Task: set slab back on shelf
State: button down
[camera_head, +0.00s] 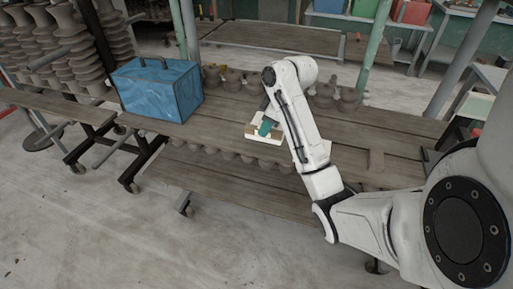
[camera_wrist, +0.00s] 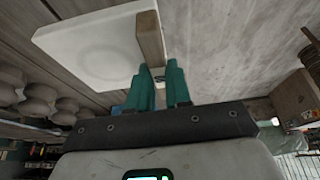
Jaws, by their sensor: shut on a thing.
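The slab is a pale square plate with a shallow round hollow and a brown wooden strip along one edge. In the wrist view the slab (camera_wrist: 95,45) fills the upper left. My gripper (camera_wrist: 160,76), with green fingers, is shut on the slab at its wooden strip (camera_wrist: 150,40). In the head view the slab (camera_head: 249,146) and my gripper (camera_head: 265,127) are over the wooden shelf (camera_head: 215,128). I cannot tell whether the slab touches the boards. My arm hides part of the slab's right side.
A blue box (camera_head: 158,90) stands on the shelf to the left. Several brown clay pieces (camera_head: 233,80) line the shelf's back, and others sit beneath its front edge. A green post (camera_head: 375,45) rises behind. Bare boards lie between the blue box and slab.

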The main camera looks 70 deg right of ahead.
jog(key=w+d+f, duration=0.1)
jog(key=f, duration=0.1)
jog(key=w+d+f, duration=0.1)
jog(key=w+f+p, duration=0.1)
jog(key=w+f, duration=0.1)
jog(key=shift+w+d+f, duration=0.1)
jog(key=shift+d+f, duration=0.25)
jog(key=shift+d, duration=0.05)
jog(key=shift+w+f+p, duration=0.1)
jog(key=shift+f+p, duration=0.25)
jog(key=shift+f, duration=1.35)
jog(key=c, duration=1.1)
grip_release()
jog(key=shift+f, duration=0.1)
jog(key=shift+o, duration=0.2)
